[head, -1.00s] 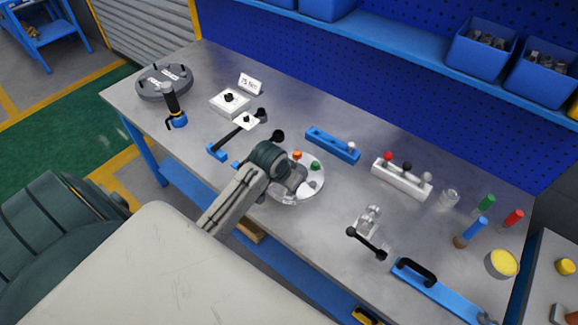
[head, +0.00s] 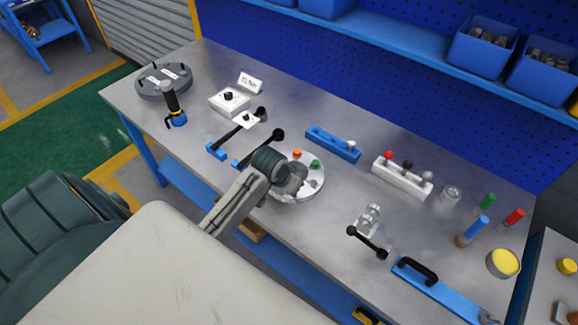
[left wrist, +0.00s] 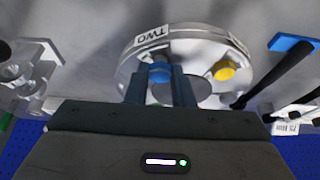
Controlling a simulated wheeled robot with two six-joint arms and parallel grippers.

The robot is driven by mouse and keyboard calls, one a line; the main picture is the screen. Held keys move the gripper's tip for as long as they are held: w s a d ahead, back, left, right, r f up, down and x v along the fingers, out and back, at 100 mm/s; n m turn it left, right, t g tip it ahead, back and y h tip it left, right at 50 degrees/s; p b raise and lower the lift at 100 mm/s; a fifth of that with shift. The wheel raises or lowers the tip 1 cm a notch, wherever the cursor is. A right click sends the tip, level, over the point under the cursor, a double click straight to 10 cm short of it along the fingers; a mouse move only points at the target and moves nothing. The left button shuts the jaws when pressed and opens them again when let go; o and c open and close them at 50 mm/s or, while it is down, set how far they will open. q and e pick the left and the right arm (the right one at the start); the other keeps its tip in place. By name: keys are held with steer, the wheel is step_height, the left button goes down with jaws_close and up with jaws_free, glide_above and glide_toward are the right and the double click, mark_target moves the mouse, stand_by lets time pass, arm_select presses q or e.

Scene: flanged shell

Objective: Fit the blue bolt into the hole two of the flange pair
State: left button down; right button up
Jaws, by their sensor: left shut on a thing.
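The flange pair (head: 316,188) is a round pale disc on the bench, partly hidden by my left arm in the head view. An orange bolt (head: 297,154) and a green bolt (head: 315,165) stand in it. In the left wrist view the flange (left wrist: 197,42) carries a label TWO (left wrist: 152,34) and a yellow bolt (left wrist: 224,71). My left gripper (left wrist: 160,84) is shut on the blue bolt (left wrist: 159,70), at the flange beside the TWO label. Its shank is hidden, so I cannot tell how deep it sits. My right gripper is not in view.
Black-handled levers (head: 264,147) stand close left of the flange. A blue block (head: 333,145) lies behind it. A clamp (head: 369,219) with a black lever and a white block with knobs (head: 402,179) are to the right. Bare bench lies between these.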

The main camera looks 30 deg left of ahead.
arm_select(q)
steer(key=shift+f, duration=0.2)
steer(key=c, duration=1.2)
jaws_free()
steer(key=shift+o, duration=0.2)
steer(key=b+v, duration=0.2)
steer(key=v, duration=0.8)
steer(key=shift+r+b, duration=0.3)
steer(key=shift+r, duration=0.05)
steer(key=shift+s, duration=0.1)
